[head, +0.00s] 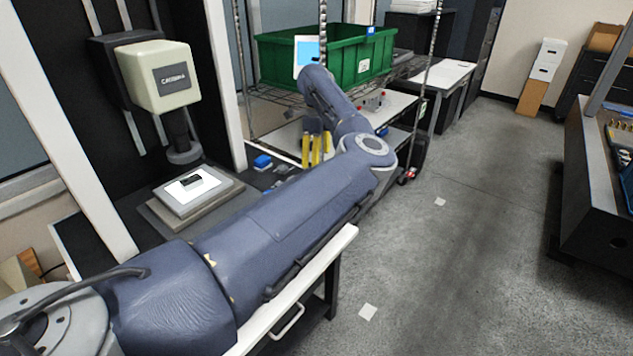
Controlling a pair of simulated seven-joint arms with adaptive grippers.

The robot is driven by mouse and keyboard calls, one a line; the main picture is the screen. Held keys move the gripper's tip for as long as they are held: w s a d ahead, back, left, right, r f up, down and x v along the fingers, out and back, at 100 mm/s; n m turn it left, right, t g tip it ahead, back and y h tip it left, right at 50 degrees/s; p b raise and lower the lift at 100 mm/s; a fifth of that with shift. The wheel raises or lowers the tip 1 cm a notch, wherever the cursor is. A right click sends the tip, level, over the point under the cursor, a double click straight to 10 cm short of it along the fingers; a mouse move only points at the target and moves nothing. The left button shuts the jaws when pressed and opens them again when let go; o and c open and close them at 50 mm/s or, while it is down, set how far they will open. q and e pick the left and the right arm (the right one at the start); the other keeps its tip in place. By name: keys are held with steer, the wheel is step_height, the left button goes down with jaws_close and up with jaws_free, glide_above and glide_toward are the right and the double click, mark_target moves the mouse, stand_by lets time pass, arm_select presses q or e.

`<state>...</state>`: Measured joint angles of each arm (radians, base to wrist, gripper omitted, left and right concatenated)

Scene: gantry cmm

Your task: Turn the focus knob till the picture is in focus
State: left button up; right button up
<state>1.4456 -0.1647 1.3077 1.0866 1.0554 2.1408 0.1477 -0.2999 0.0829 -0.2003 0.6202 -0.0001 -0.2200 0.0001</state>
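A measuring microscope with a cream head (158,77) stands on a dark column at the left. Its dark lens barrel (181,138) points down at a lit white stage (197,188), which carries a small dark part (191,181). A small white-framed screen with a blue picture (305,52) shows behind the end of my arm; its picture is too small to judge for focus. I cannot make out the focus knob. An arm of mine comes in from the lower left, bends at mid-picture and reaches up and away. Neither gripper is visible.
A wire rack (275,95) behind my arm holds a green crate (330,57). A blue block (262,161) and yellow items (316,150) lie beyond the arm. A dark bench (600,190) stands at the right. The grey floor (460,250) between is mostly clear.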

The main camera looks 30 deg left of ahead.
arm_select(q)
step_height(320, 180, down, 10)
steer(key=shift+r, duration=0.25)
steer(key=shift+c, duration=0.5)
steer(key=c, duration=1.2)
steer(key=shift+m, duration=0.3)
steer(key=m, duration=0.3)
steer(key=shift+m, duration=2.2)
